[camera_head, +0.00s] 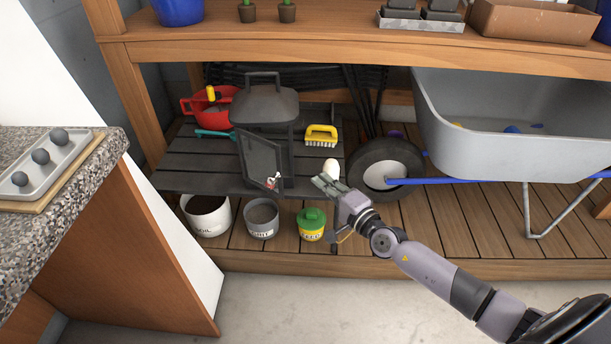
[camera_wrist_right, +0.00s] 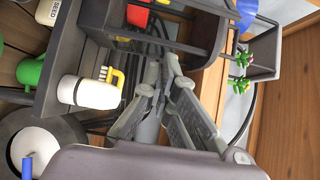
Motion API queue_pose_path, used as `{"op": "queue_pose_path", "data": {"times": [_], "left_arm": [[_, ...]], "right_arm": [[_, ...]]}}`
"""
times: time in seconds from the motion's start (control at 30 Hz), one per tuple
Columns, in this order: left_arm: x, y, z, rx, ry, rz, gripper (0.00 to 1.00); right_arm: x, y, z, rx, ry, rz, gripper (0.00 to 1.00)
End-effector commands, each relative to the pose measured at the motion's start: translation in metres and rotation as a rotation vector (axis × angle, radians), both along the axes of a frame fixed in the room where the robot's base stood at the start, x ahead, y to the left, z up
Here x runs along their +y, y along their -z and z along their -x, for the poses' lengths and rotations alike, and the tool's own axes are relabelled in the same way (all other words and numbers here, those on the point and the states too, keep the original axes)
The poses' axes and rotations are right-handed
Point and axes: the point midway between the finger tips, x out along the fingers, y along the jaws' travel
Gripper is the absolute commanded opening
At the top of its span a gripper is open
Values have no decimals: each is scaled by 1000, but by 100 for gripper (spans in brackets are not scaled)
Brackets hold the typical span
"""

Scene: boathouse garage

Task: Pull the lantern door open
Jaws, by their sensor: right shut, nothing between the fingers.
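The dark grey lantern (camera_head: 265,105) stands upright on a slatted dark shelf, with a roof-like top and a carrying handle. Its framed door (camera_head: 259,155) sits at an angle to the body, so it looks ajar. A small red-and-white item (camera_head: 272,182) shows at the door's lower right; I cannot tell what it is. My right gripper (camera_head: 322,184) is to the right of the door, apart from it, shut and empty. In the right wrist view the fingers (camera_wrist_right: 155,95) are together, near part of the dark lantern frame (camera_wrist_right: 185,32). My left gripper is out of view.
A white rounded object (camera_head: 331,168) stands close behind my right gripper, with a yellow brush (camera_head: 321,135) beyond. A wheelbarrow (camera_head: 520,145) is at right.

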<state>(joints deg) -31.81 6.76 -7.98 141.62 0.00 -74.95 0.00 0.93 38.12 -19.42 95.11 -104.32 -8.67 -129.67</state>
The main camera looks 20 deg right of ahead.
Motion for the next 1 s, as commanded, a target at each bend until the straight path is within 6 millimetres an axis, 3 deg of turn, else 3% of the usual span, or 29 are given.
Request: {"op": "queue_pose_path", "data": {"times": [0.27, 0.6, 1.0], "left_arm": [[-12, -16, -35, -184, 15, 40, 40], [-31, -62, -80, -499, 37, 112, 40], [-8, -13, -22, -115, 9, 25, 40]], "right_arm": [[12, 0, -48, -3, 1, -10, 0], [23, 1, -94, -1, 0, -12, 0], [47, -2, -75, 2, -2, -13, 0]]}}
